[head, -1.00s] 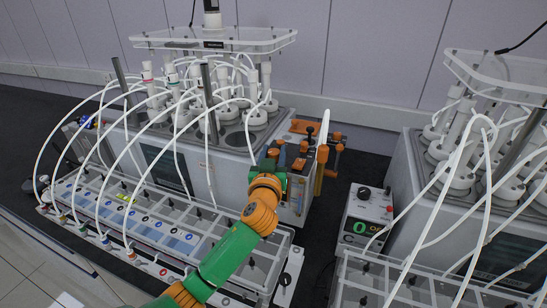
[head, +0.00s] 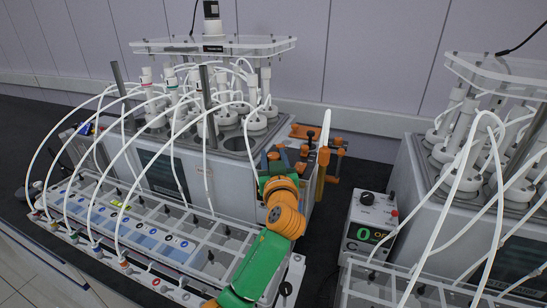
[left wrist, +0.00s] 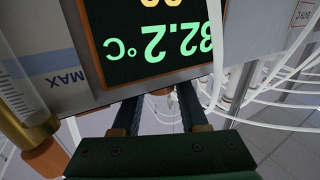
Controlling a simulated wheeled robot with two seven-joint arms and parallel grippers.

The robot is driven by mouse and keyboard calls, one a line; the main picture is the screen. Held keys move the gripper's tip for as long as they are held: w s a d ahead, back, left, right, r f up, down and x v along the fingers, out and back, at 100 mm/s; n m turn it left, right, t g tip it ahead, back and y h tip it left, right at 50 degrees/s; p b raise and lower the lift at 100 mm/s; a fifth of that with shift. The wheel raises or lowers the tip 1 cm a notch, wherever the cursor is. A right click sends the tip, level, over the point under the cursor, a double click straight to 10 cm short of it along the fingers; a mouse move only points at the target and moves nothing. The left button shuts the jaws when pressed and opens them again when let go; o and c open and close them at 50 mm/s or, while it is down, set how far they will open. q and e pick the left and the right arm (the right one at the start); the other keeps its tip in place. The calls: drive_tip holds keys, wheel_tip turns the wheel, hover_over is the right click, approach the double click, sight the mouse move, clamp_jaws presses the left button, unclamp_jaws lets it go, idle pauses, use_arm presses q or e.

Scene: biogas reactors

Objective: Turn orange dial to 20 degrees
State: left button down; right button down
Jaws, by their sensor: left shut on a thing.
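My left gripper (head: 275,157) is at the right end of the left reactor unit, among orange fittings, partly hidden by its own wrist. In the left wrist view its two dark fingers (left wrist: 160,97) reach under the lower edge of a display (left wrist: 150,45) that reads 32.2 °C upside down. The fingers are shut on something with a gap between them. I cannot see the held part clearly; from its place it is probably the orange dial, whose face and angle are hidden. My right gripper is in neither view.
Orange clamps (head: 335,150) sit just right of the gripper. A small control box (head: 368,222) stands between the left reactor and the right reactor (head: 415,195). White hoses (head: 125,165) arch over the clear rack.

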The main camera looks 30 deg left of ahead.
use_arm(q)
drive_tip(key=c, duration=0.7)
unclamp_jaws()
drive_tip(key=shift+w, duration=0.1)
drive_tip(key=b+v, duration=0.2)
drive_tip(key=v, duration=0.5)
